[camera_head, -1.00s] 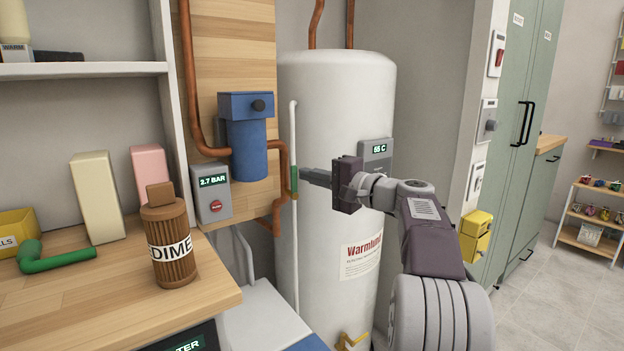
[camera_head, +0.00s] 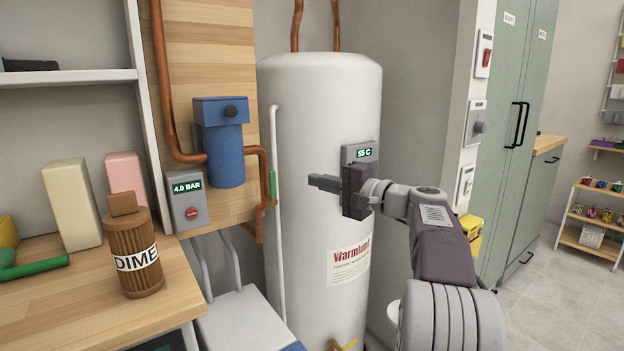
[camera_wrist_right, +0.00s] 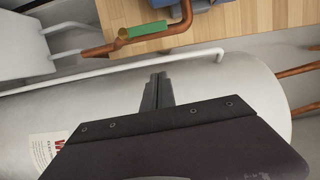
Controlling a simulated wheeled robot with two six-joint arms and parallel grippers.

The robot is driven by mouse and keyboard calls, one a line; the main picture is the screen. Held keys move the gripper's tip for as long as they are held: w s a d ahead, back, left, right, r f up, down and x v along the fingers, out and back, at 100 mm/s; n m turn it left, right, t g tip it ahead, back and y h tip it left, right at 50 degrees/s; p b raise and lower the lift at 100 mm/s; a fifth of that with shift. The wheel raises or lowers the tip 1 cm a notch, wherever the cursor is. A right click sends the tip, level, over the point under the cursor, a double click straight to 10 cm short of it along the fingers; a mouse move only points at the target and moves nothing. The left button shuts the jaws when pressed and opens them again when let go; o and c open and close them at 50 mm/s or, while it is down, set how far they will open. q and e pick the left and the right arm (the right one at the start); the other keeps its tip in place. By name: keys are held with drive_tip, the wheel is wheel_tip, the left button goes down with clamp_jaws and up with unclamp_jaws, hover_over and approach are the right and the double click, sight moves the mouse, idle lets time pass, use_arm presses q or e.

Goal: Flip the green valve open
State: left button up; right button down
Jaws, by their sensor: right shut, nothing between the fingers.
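The green valve handle (camera_head: 273,187) is on the copper pipe left of the white tank, upright in the head view and close to the white vertical pipe. In the right wrist view the green handle (camera_wrist_right: 147,31) lies along the copper pipe's end, beyond the white pipe. My right gripper (camera_head: 312,181) is shut and empty. It is in front of the tank, to the right of the handle and apart from it. The fingers also show in the right wrist view (camera_wrist_right: 157,78). My left gripper is not in view.
The white tank (camera_head: 315,110) stands behind my right gripper. A blue filter housing (camera_head: 224,150) and a gauge box (camera_head: 187,203) reading 4.0 BAR are on the wooden panel. A brown DIME jar (camera_head: 133,255) stands on the wooden counter. Open floor lies at right.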

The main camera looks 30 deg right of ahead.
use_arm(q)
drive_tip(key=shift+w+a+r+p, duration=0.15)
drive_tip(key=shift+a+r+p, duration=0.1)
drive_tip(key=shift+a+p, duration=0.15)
use_arm(e)
drive_tip(key=s, duration=0.6)
drive_tip(key=shift+s+d+r, duration=0.15)
drive_tip(key=shift+d+r, duration=0.05)
drive_tip(key=shift+d, duration=0.15)
